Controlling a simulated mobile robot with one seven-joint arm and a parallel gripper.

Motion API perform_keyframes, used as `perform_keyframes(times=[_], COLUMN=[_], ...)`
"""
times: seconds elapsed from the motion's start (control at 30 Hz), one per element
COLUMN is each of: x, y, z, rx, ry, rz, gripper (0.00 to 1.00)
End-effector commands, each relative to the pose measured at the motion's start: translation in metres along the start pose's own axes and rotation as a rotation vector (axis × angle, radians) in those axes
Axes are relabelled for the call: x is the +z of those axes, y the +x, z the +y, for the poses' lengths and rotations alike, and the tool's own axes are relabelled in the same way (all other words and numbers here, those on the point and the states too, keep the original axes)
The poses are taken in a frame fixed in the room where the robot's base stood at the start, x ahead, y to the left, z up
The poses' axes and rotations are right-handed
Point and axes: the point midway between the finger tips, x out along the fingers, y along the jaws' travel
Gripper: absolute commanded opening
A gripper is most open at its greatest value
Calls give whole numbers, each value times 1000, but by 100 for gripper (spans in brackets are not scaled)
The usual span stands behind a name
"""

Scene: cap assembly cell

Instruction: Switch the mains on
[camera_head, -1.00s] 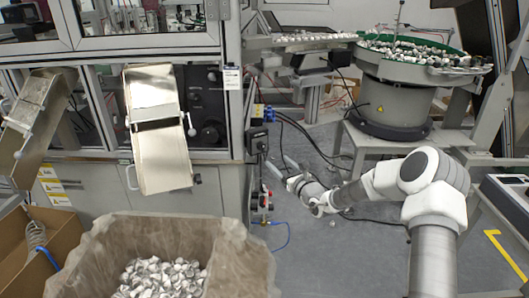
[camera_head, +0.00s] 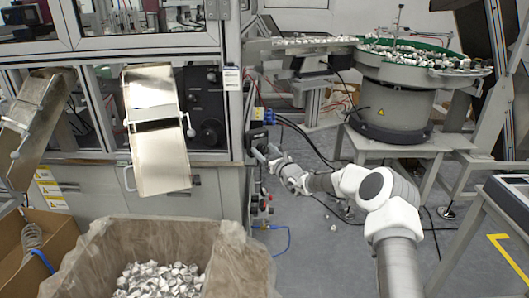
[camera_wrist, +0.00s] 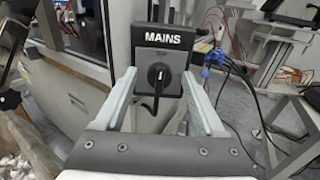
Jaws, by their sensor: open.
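The mains switch (camera_wrist: 160,78) is a dark box with a grey plate and a black round knob, under a black label reading MAINS, in the wrist view. A white mark on the knob stands close to upright. My gripper (camera_wrist: 160,80) is open, its two pale fingers on either side of the knob in the picture. I cannot tell whether they touch it. In the head view, the switch box (camera_head: 257,138) is on the machine's corner post, with my gripper (camera_head: 264,152) right in front of it, partly covering it.
Blue connectors with black cables (camera_wrist: 217,57) are to the right of the switch. A box of caps (camera_head: 160,278) stands at the front left. A bowl feeder (camera_head: 395,100) stands at the back right.

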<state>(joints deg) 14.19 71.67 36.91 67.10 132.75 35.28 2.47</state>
Motion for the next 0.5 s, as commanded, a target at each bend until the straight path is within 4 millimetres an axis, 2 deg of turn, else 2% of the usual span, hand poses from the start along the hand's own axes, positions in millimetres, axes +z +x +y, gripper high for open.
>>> perform_keyframes(times=[0.2,0.5], x=[0,0], y=[0,0], z=[0,0], rx=[0,0], ry=[0,0], rz=[0,0], gripper=[70,16])
